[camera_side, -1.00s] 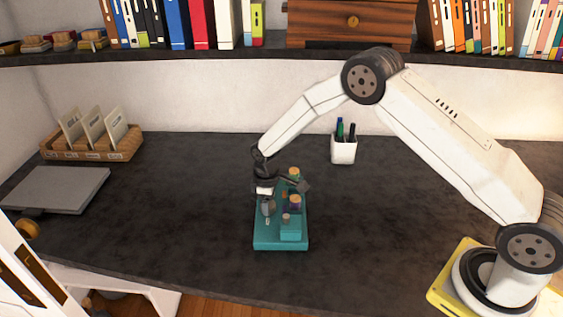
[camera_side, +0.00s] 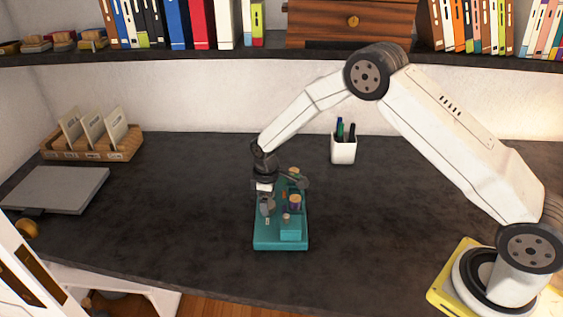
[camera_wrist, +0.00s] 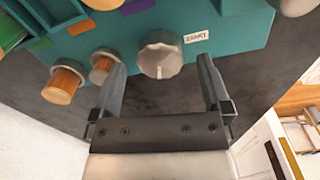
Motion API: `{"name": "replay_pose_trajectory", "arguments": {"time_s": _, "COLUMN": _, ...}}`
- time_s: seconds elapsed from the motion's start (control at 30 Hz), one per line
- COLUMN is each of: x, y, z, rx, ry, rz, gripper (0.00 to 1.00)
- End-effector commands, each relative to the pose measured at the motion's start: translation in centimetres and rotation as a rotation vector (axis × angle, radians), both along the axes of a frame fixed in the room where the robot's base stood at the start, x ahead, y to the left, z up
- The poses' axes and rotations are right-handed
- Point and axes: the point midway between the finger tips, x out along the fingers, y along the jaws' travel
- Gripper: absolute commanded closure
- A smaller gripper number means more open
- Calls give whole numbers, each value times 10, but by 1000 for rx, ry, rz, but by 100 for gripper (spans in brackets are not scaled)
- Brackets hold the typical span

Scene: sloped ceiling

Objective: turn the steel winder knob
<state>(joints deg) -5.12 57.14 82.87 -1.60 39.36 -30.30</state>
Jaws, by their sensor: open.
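The steel winder knob (camera_wrist: 160,58) is a silver, scalloped disc with a raised bar, on the teal panel (camera_wrist: 235,28) in the wrist view. A small white label is beside it. My gripper (camera_wrist: 160,62) is open, with one dark finger on each side of the knob and a gap visible on both sides. The fingertips reach about the knob's lower part in the picture. In the side view my gripper (camera_side: 267,210) is low over the left part of the teal panel (camera_side: 264,243), where I cannot make out the knob clearly.
Two wood-topped knobs (camera_wrist: 63,82) (camera_wrist: 103,65) sit left of the steel knob, the nearer one close to my left finger. A white pen cup (camera_side: 343,149) stands behind the panel. A card tray (camera_side: 95,148) and grey laptop (camera_side: 55,189) lie left; the dark desk between is clear.

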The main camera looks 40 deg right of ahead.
Motion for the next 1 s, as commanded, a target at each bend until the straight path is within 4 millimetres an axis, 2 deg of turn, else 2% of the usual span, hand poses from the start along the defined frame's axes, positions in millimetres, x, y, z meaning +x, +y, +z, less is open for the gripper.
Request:
{"name": "replay_pose_trajectory", "arguments": {"time_s": 0.5, "x": -1, "y": 1, "z": 59, "rx": 1, "ry": -1, "rz": 1, "gripper": 1}}
{"name": "replay_pose_trajectory", "arguments": {"time_s": 0.7, "x": -1, "y": 1, "z": 66, "rx": 0, "ry": 1, "rz": 1, "gripper": 1}}
{"name": "replay_pose_trajectory", "arguments": {"time_s": 1.0, "x": -2, "y": 1, "z": 66, "rx": 0, "ry": 1, "rz": 0, "gripper": 1}}
